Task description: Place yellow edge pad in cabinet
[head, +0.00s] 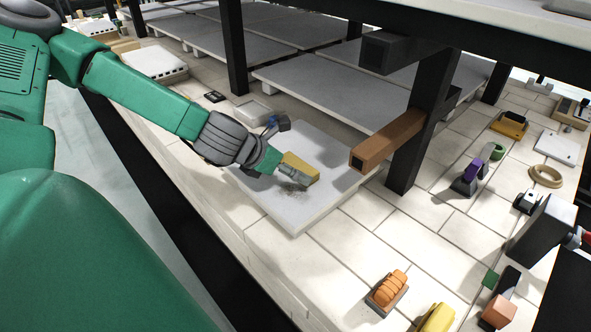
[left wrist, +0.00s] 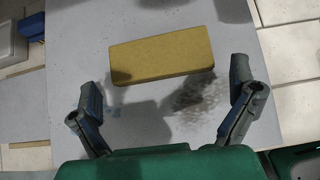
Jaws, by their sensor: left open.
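The yellow edge pad (head: 302,163) is a flat rectangular block lying on a pale grey slab in the head view. It shows whole in the left wrist view (left wrist: 162,55), lying across the top middle. My left gripper (head: 284,150) is beside the pad with its fingers spread. In the left wrist view the gripper (left wrist: 165,102) is open and empty; its two fingertips are on either side of and just short of the pad's near edge. A dark smudge lies on the slab near the right finger. My right gripper is not in view. I cannot make out a cabinet.
The grey slab (head: 296,222) lies on a tiled deck. A dark post (head: 418,150) with a brown beam (head: 387,141) stands to its right. Large grey slabs (head: 330,80) lie behind.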

